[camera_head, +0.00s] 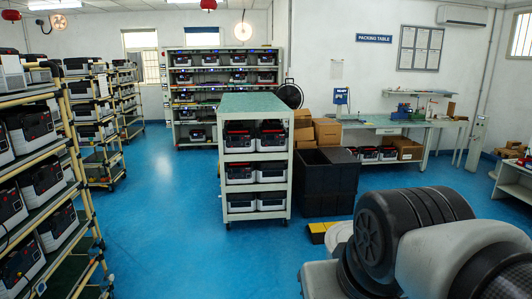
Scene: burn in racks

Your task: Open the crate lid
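A dark grey, nearly black crate (328,196) stands on the blue floor, just right of the rolling cart. Its top (316,157) looks flat and dark. I cannot tell from here whether this is a shut lid or an open mouth. My gripper is not in view. Large grey and black links of what looks like my own arm fill the lower right, to the right of the crate and nearer to me.
A white cart (225,218) with a green top holds several power units. Yellow-framed racks (97,224) line the left. A yellow and black item (320,230) lies before the crate. Cardboard boxes (327,131) and a packing table (387,123) stand behind. Blue floor (175,215) is clear left of the cart.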

